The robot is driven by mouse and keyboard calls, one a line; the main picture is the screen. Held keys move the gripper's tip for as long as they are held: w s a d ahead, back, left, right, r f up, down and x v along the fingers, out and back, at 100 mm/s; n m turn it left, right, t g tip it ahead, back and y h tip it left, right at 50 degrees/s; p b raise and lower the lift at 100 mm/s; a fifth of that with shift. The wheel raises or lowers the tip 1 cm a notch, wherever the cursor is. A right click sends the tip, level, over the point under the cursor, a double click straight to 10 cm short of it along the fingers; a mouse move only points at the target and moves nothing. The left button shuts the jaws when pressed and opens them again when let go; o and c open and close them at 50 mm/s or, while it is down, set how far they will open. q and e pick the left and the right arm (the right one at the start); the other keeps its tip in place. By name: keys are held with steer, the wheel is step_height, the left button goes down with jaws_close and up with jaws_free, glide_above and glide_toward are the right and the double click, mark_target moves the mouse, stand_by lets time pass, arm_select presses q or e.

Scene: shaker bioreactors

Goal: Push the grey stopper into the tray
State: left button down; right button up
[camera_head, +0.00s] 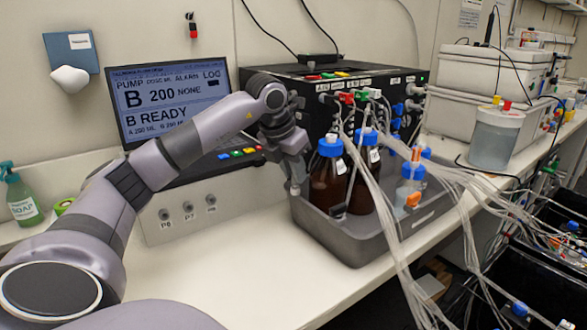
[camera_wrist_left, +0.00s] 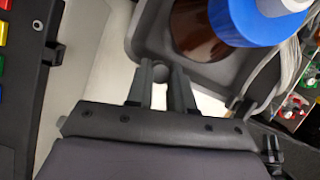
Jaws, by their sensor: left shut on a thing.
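My left gripper (camera_head: 295,186) points down at the left rim of the grey tray (camera_head: 368,248). In the left wrist view its two fingers (camera_wrist_left: 153,82) are close together on a small rounded grey piece, the grey stopper (camera_wrist_left: 161,72), beside the tray wall (camera_wrist_left: 146,35). Most of the stopper is hidden by the fingers, and I cannot tell whether it touches the tray. In the head view I cannot make the stopper out clearly. My right gripper is in neither view.
Brown bottles with blue caps (camera_head: 327,185) stand in the tray, with a clear bottle (camera_head: 408,190) to their right. Clear tubes (camera_head: 390,240) hang over the tray's front. The pump screen (camera_head: 170,95) is behind my arm. The white bench (camera_head: 250,270) is clear in front.

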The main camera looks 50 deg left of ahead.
arm_select(q)
steer(key=shift+f, duration=0.45)
stand_by(0.6)
steer(key=c, duration=0.9)
jaws_free()
steer(key=shift+r, duration=0.15)
steer(key=v, duration=0.7)
